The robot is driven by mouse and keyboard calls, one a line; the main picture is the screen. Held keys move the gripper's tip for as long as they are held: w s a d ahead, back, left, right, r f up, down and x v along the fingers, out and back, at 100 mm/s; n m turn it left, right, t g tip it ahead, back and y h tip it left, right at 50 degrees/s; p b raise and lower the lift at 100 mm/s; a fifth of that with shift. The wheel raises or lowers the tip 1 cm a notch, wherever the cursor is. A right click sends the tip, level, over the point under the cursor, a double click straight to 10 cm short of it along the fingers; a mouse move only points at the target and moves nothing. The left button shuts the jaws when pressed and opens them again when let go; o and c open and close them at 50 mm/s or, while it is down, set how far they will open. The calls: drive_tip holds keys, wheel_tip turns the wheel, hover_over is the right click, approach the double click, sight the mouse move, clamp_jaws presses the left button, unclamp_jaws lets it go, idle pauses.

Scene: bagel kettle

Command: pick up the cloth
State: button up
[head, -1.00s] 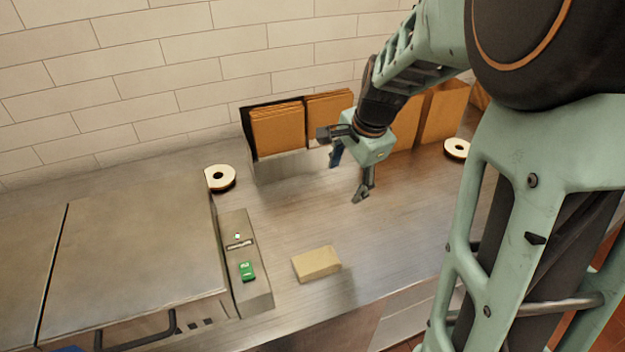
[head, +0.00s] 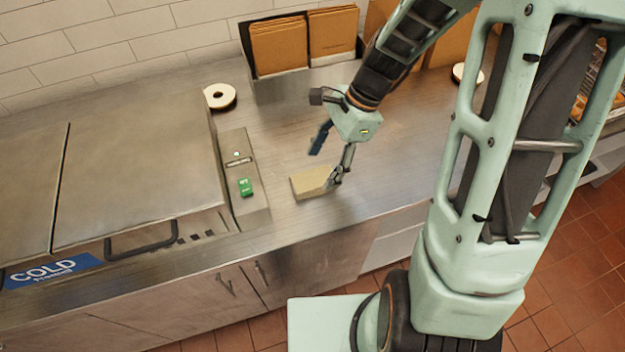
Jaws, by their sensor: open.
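The cloth (head: 311,183) is a tan, folded rectangular block lying on the steel counter near its front edge. My gripper (head: 325,166) is open above and around the cloth's far right part. One finger hangs behind the cloth and the other reaches down at its right end, overlapping it in the picture. I cannot tell whether either finger touches the cloth.
A control box with a green switch (head: 245,187) stands left of the cloth, beside a steel lidded unit (head: 140,190). A bin of brown paper bags (head: 279,45) is at the wall. The counter (head: 290,120) between is clear.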

sight(314, 178)
drive_tip(key=x, duration=0.3)
drive_tip(key=shift+a+f, duration=0.25)
drive_tip(key=shift+a, duration=0.05)
drive_tip(key=shift+a+f, duration=0.1)
drive_tip(key=shift+f, duration=0.25)
drive_tip(key=shift+f, duration=0.25)
drive_tip(key=shift+c, duration=0.5)
drive_tip(key=c, duration=1.1)
drive_tip(key=shift+r, duration=0.2)
drive_tip(key=shift+c, duration=0.2)
